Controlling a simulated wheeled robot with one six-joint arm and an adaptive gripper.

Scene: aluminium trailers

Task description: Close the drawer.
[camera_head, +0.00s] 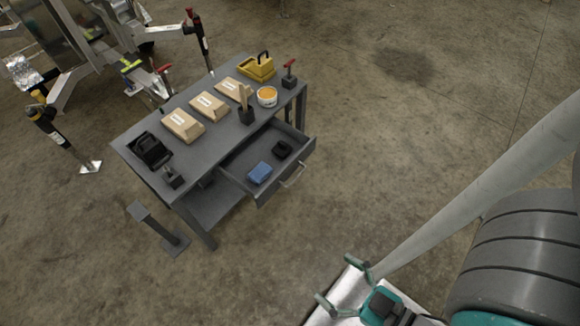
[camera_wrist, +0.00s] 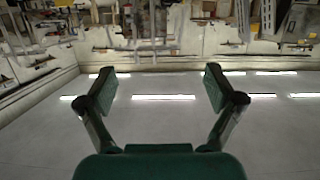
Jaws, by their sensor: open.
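The drawer (camera_head: 268,180) is pulled out from the front of a dark grey workbench (camera_head: 196,150) in the head view. Its front carries a light metal handle (camera_head: 292,176). A blue box (camera_head: 260,172) and a small black object (camera_head: 282,150) lie inside it. My gripper (camera_head: 341,282) is near the bottom of the head view, in front of the drawer and well apart from it. The two green-tipped fingers are spread with nothing between them. They also show spread and empty in the wrist view (camera_wrist: 160,90), where the drawer is not visible.
On the bench top are several tan packages (camera_head: 209,106), a yellow case (camera_head: 257,67), an orange-topped tub (camera_head: 267,96) and a black holder (camera_head: 151,150). The floor (camera_head: 400,130) to the right is clear.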

